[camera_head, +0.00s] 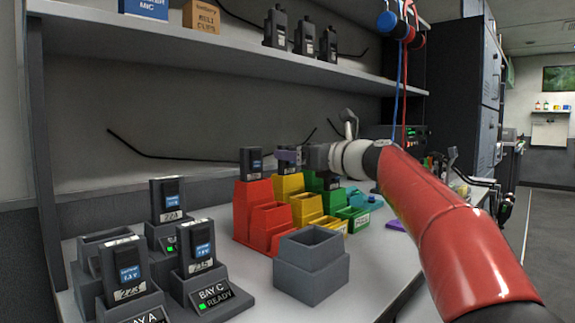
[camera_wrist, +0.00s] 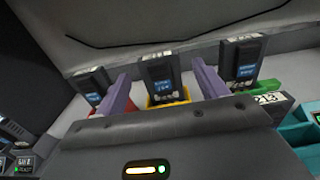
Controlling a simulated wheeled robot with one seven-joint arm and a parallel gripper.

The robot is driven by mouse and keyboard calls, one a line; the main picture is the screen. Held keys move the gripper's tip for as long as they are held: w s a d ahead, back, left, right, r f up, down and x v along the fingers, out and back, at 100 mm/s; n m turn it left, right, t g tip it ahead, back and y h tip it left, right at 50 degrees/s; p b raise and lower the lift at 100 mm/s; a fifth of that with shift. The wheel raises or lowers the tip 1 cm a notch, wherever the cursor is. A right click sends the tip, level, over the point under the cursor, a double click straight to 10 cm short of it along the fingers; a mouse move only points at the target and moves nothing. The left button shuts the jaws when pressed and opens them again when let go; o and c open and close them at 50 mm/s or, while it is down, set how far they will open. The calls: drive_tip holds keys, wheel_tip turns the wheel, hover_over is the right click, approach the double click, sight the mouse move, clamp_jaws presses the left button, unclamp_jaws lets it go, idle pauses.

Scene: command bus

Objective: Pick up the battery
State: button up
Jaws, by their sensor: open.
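Three dark batteries with blue labels stand in the backs of coloured bins. In the wrist view, the middle battery (camera_wrist: 161,72) rises from the yellow bin between my gripper's (camera_wrist: 163,88) two purple fingers, with a gap on each side. The left battery (camera_wrist: 90,82) is at the red bin and the right battery (camera_wrist: 242,55) at the green bin, both outside the fingers. In the head view, the red-bin battery (camera_head: 251,160) shows clearly. My gripper (camera_head: 288,156) is open and partly hides the middle battery there.
More batteries (camera_head: 203,245) sit in charger bays (camera_head: 215,296) at the left. An empty grey bin (camera_head: 312,270) stands in front of the red (camera_head: 252,215), yellow (camera_head: 288,186) and green bins (camera_head: 352,213). A shelf (camera_head: 220,48) with radios (camera_head: 304,36) hangs above; a wall is close behind.

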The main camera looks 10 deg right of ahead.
drive_tip(key=c, duration=1.2)
drive_tip(key=shift+r, duration=0.1)
wheel_tip(320, 180, up, 18)
drive_tip(key=p, duration=1.1)
